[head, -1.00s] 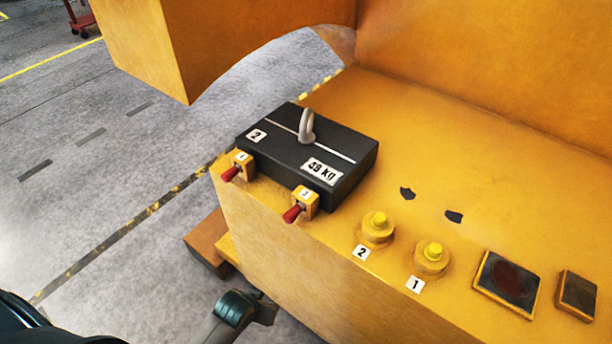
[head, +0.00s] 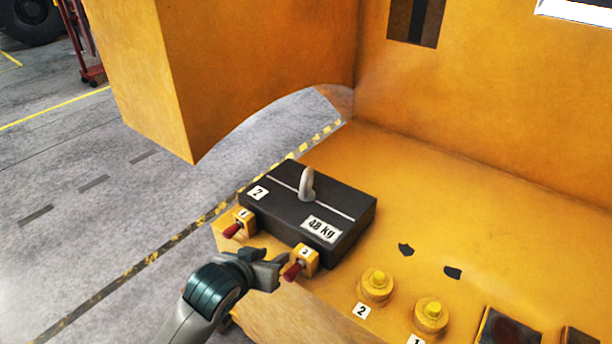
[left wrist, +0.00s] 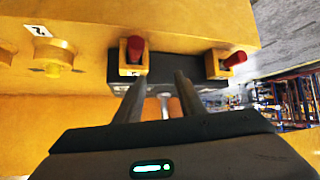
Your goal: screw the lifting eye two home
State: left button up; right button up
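The lifting eye (head: 307,184), a pale grey ring, stands upright on top of the black casting (head: 284,223) marked 2 and 48 kg. Its base is too small to judge how far in it sits. My left gripper (head: 268,264) is in front of the casting's near side, below and apart from the eye, close to the red levers. In the left wrist view the two fingers (left wrist: 158,88) are spread with nothing held. A pale part, probably the eye (left wrist: 165,104), shows beyond them, in front of the dark casting (left wrist: 168,74). My right gripper is out of view.
Two red levers (head: 232,230) (head: 291,271) on yellow blocks stand along the near edge. Yellow knobs (head: 376,282) (head: 430,312) are to the right. A yellow wall (head: 480,100) rises behind, and a yellow block (head: 240,70) overhangs at upper left.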

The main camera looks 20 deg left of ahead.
aim_at(304, 176)
pick_arm(q)
jog(key=w+r+n+t, duration=0.1)
jog(key=w+r+t, duration=0.2)
jog(key=w+r, duration=0.5)
notch_tip(304, 176, up, 4)
jog(key=shift+w+a+r, duration=0.1)
jog(key=shift+w+a, duration=0.15)
jog(key=shift+w, duration=0.1)
jog(key=p+x, duration=0.5)
jog(key=x, duration=1)
jog(key=shift+w+d, duration=0.2)
jog(key=shift+w, duration=0.2)
jog(key=shift+x, duration=0.85)
